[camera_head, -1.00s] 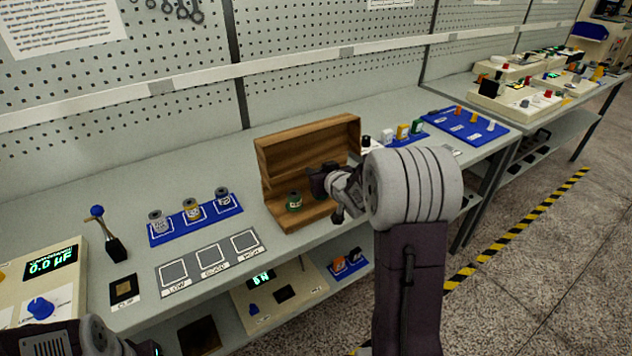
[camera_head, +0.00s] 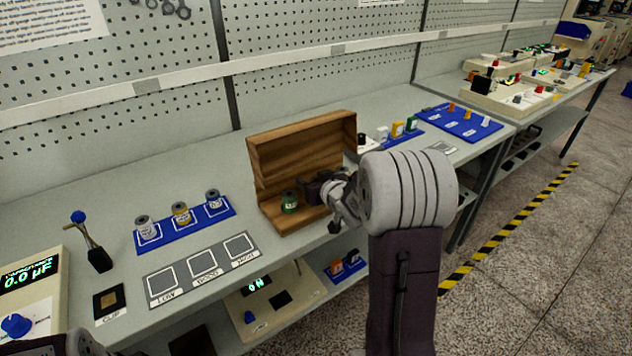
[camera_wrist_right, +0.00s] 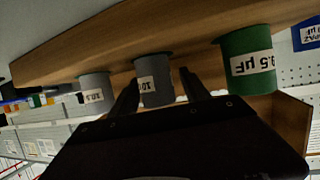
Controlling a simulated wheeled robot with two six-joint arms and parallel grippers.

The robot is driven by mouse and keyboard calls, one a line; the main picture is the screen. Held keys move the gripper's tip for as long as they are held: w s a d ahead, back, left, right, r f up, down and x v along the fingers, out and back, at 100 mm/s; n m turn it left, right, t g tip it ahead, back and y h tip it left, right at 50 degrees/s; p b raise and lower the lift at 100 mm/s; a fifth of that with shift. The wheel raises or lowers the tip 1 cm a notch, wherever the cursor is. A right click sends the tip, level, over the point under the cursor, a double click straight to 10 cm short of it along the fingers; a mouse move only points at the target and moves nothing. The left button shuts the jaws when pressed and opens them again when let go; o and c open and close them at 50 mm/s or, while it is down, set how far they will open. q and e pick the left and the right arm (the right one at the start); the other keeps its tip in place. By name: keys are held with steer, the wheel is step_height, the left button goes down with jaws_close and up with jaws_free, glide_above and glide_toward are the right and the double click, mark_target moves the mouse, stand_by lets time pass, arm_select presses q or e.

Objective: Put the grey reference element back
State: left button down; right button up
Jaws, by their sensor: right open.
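An open wooden box (camera_head: 298,138) stands on the bench, with a green element (camera_head: 289,201) in its front left. My right gripper (camera_head: 312,192) is just right of that element, at the box. In the right wrist view, a grey element (camera_wrist_right: 155,82) is between the two spread fingers of my right gripper (camera_wrist_right: 157,86), which show as open. A second grey element (camera_wrist_right: 95,88) is to its left, and the green element (camera_wrist_right: 248,60) to its right. All three are along the wooden box (camera_wrist_right: 180,38). Whether the fingers touch the grey element I cannot tell. My left gripper is out of view.
A blue tray (camera_head: 187,233) left of the box holds several elements. A grey three-square mat (camera_head: 204,270) lies in front of it. A lever (camera_head: 92,245) and a meter (camera_head: 38,275) stand at the left. More blue trays (camera_head: 459,121) are at the right.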

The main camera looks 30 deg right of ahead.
mark_target(325, 206)
steer(key=v, duration=0.2)
steer(key=p+v, duration=0.1)
steer(key=v, duration=0.5)
steer(key=shift+r+p, duration=0.4)
steer(key=shift+f+b+v, duration=0.2)
steer(key=shift+b+v, duration=0.7)
steer(key=shift+v, duration=1)
steer(key=shift+s, duration=0.1)
